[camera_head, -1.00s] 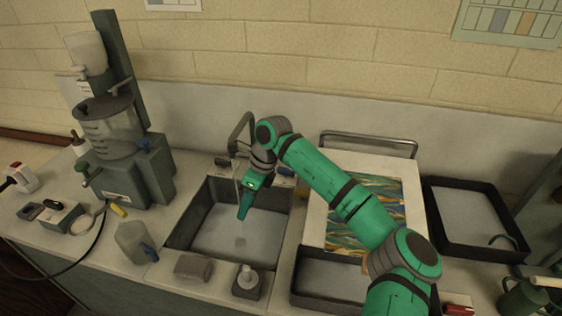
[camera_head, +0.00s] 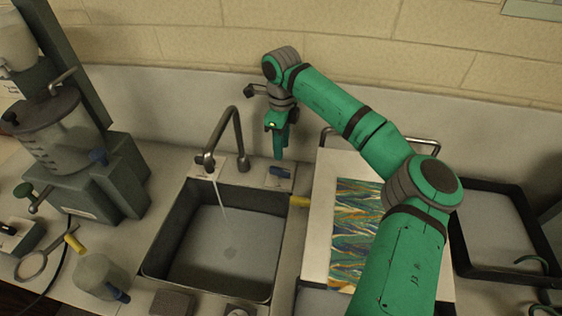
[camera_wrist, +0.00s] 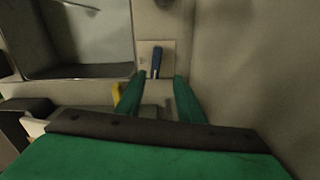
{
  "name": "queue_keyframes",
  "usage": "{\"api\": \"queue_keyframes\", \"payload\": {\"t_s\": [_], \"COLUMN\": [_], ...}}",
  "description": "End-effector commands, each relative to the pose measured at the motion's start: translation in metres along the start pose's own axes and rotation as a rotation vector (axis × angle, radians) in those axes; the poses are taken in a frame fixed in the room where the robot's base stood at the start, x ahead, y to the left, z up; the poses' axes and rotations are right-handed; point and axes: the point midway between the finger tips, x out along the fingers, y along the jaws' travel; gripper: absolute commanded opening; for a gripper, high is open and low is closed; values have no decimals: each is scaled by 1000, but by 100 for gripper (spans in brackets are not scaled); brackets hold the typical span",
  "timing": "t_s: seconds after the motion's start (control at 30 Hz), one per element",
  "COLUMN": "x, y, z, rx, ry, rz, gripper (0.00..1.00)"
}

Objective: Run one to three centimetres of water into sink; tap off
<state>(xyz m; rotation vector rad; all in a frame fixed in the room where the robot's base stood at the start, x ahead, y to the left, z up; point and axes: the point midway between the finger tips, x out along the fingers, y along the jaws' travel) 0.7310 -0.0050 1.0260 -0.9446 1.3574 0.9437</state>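The sink (camera_head: 163,240) is a dark-walled basin in the middle of the head view. A grey gooseneck tap (camera_head: 237,125) stands behind it, and a thin water stream (camera_head: 220,195) runs from its spout. Shallow water (camera_head: 225,245) with a ripple covers the bottom; its exact depth cannot be read. A blue lever (camera_head: 279,171) on a pale plate lies behind the sink's right corner. My gripper (camera_head: 278,154) points down just above it. In the wrist view the fingers are apart and empty, with the blue lever (camera_wrist: 156,62) beyond and between their tips.
A yellow-handled thing (camera_head: 300,202) lies right of the sink, beside a board with a marbled sheet (camera_head: 320,220). A dark tray (camera_head: 515,265) lies farther right. A machine with a clear vessel (camera_head: 60,135) stands left. The wall is close behind my gripper.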

Motion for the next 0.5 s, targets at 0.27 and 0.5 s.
{"api": "queue_keyframes", "payload": {"t_s": [0.27,0.5], "x": [50,82], "y": [2,1], "z": [2,0], "rx": [-3,-1], "ry": [-1,-1], "rz": [3,2], "gripper": [34,34]}}
